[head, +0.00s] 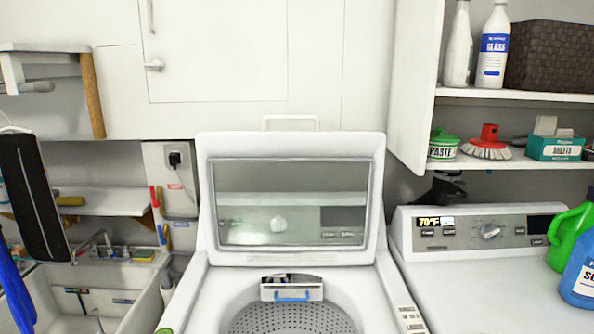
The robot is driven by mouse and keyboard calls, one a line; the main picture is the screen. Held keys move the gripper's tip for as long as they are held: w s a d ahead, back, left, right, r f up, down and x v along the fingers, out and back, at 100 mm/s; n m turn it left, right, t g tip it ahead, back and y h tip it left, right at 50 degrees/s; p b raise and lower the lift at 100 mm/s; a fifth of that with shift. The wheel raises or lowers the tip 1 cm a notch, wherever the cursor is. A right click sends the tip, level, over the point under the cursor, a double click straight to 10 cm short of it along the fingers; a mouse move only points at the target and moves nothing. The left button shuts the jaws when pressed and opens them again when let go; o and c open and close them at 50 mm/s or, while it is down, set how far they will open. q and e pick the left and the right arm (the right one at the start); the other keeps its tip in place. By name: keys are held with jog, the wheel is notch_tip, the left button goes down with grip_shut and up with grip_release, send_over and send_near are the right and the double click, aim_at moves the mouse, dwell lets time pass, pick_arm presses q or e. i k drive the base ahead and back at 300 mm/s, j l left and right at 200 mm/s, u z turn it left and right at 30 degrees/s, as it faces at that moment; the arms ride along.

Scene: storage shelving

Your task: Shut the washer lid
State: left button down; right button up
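The washer (375,312) stands straight ahead in the head view. Its lid (378,215) is open and stands nearly upright at the back of the machine. The lid has a white frame and a clear window (292,190). The open top shows the perforated metal drum (290,320), which is cut off by the lower picture edge. A small dispenser with a blue bar (292,295) sits at the back of the opening. Neither of my grippers is in view.
Right of the washer is a second machine (470,280) with a control panel; green and blue bottles (580,275) stand on it. An open cabinet (520,95) hangs above. A sink (100,300) is at left. The space above the drum looks clear.

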aim_at(265, 146)
jog(key=j+z, duration=0.25)
jog(key=z, duration=0.2)
jog(key=i+j+z, duration=0.1)
jog(key=j+z, duration=0.15)
jog(key=z, duration=0.2)
jog(key=j+z, duration=0.25)
jog(key=z, duration=0.2)
